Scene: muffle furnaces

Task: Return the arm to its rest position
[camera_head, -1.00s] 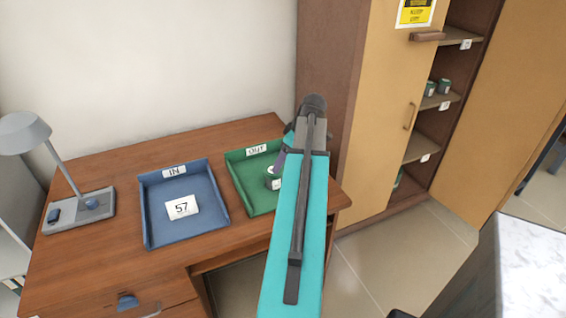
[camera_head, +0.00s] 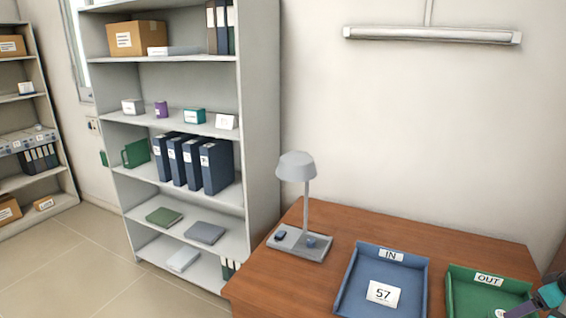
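Only a small part of my gripper (camera_head: 530,307) shows, at the bottom right corner, over the right side of the green OUT tray (camera_head: 488,281). Its dark and teal parts are cut off by the picture's edge, so I cannot tell whether it is open or shut. A pale round item (camera_head: 499,313) is barely visible at the bottom edge beside the gripper's tip. Most of my arm is out of view.
The blue IN tray (camera_head: 391,256) holds a white card marked 57 (camera_head: 383,293). A grey desk lamp (camera_head: 297,168) stands on the wooden desk (camera_head: 345,225). A grey shelf unit (camera_head: 262,120) with binders and boxes stands left of it. Floor (camera_head: 75,255) is clear at the left.

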